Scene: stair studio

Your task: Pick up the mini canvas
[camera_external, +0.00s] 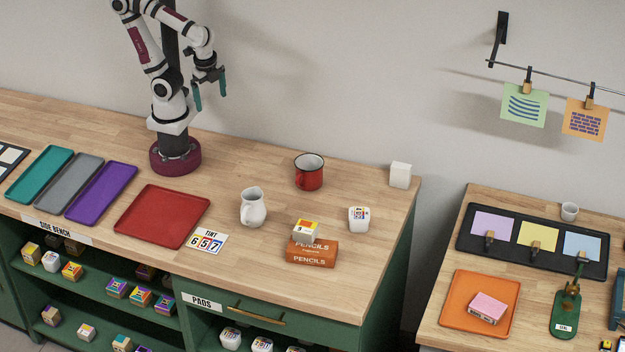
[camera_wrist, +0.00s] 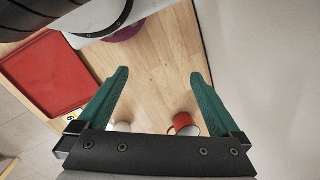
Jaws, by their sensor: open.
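I cannot tell for sure which thing is the mini canvas. A plain white block (camera_external: 400,175) stands at the right back corner of the bench. A white block with coloured marks (camera_external: 359,219) stands in front of it, to the left. Another small block with a yellow and red top (camera_external: 305,232) rests on the orange pencils box (camera_external: 312,253). My gripper (camera_external: 210,98) is open and empty, high above the bench near my base, well left of these blocks. In the wrist view its green fingers (camera_wrist: 160,75) are apart with bare bench between them; no block shows there.
A red mug (camera_external: 309,174) and white pitcher (camera_external: 253,208) stand mid-bench; the mug also shows in the wrist view (camera_wrist: 184,122). A red tray (camera_external: 160,216) and number card (camera_external: 208,242) lie left. The wall is behind. A lower table (camera_external: 455,255) stands right across a gap.

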